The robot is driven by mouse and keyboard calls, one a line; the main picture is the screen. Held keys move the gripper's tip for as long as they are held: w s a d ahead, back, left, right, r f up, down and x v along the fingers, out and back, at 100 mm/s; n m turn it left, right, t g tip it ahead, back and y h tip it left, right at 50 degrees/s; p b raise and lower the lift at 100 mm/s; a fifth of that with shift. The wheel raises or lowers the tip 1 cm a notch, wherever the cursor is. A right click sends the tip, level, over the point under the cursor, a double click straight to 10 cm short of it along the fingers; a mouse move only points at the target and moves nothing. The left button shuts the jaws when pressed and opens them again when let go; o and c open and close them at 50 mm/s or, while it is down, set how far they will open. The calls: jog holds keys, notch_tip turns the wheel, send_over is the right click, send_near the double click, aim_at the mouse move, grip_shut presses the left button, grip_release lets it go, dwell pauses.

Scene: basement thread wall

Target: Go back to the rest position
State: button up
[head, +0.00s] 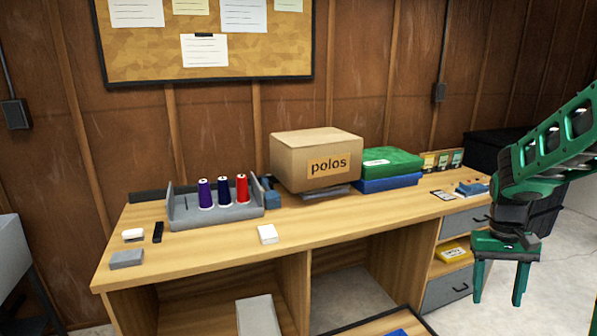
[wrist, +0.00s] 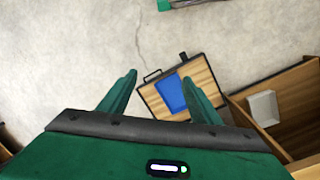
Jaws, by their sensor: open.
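My green gripper (head: 498,284) hangs at the right in the head view, fingers pointing down, in front of the desk's right end. Its fingers are apart with nothing between them. In the wrist view the gripper (wrist: 160,95) shows its two green fingers spread above the floor, beyond them a wooden tray (wrist: 151,99) with a blue item (wrist: 171,94) in it. The fingers appear apart from the tray.
The desk (head: 330,233) holds a grey rack (head: 217,218) with thread spools, a "polos" box (head: 316,158), and green (head: 392,160) and blue (head: 388,183) boxes. Drawers (head: 446,290) stand close to my gripper. Open floor (head: 567,275) lies to the right.

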jog(key=s+a+r+m, duration=0.1)
jog(key=s+a+r, duration=0.1)
jog(key=s, duration=0.9)
jog(key=s+a+r+m+t+y, duration=0.1)
jog(key=s+a+r, duration=0.2)
jog(key=s, duration=0.8)
jog(key=shift+s+r+m+t, duration=0.3)
jog(key=shift+s+r+m, duration=0.05)
jog(key=shift+r+m, duration=0.1)
jog(key=shift+a, duration=0.1)
jog(key=shift+w+f, duration=0.25)
jog(key=shift+w, duration=0.4)
jog(key=shift+c, duration=0.6)
